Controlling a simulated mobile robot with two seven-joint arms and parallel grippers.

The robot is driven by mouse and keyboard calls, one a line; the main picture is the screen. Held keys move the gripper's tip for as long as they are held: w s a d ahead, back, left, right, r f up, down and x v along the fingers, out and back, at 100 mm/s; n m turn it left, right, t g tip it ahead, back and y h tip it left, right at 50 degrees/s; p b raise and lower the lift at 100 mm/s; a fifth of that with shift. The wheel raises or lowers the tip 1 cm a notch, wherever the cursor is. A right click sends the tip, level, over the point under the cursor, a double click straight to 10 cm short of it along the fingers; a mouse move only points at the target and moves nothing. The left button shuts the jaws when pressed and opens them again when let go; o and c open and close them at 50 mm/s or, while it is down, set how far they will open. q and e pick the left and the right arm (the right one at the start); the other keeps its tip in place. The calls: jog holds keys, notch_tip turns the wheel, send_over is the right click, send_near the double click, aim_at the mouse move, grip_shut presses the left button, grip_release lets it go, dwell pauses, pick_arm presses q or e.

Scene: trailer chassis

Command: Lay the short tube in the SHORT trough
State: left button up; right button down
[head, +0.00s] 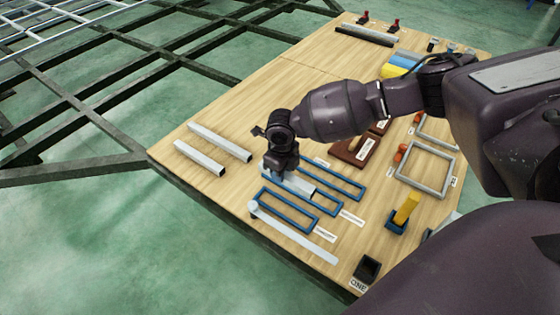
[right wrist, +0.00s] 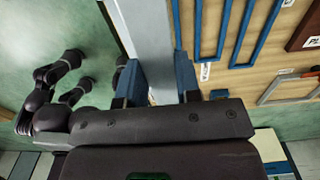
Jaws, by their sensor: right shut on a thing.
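My right gripper (head: 282,172) is shut on a light grey square tube (head: 300,186), which also shows between the blue fingers in the right wrist view (right wrist: 150,45). In the head view the tube overlaps the middle of three blue trough frames (head: 326,210); whether it touches is unclear. Another blue trough (head: 285,217) lies in front of it and a third (head: 340,180) behind it. Small white labels (head: 352,217) lie at the trough ends, too small to read. The gripper hides part of the troughs. My left gripper is not seen in the head view.
Two grey tubes (head: 219,143) (head: 200,158) lie at the left of the wooden table (head: 180,135). A long grey bar (head: 295,236) with a round end lies along the front. A blue holder with a yellow block (head: 406,208) and a grey frame (head: 425,171) stand to the right.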

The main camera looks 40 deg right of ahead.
jog(key=b, duration=0.3)
send_over(281, 208)
notch_tip(281, 208, down, 11)
jog(key=shift+f, duration=0.55)
notch_tip(281, 208, down, 4)
jog(key=shift+r+b, duration=0.25)
jog(key=shift+b, duration=0.2)
jog(key=shift+f, duration=0.3)
jog(key=shift+w+r, duration=0.1)
jog(key=shift+r, duration=0.05)
jog(key=c, duration=1.3)
grip_release()
jog(key=shift+f, duration=0.25)
jog(key=o, duration=0.5)
jog(key=shift+r, duration=0.1)
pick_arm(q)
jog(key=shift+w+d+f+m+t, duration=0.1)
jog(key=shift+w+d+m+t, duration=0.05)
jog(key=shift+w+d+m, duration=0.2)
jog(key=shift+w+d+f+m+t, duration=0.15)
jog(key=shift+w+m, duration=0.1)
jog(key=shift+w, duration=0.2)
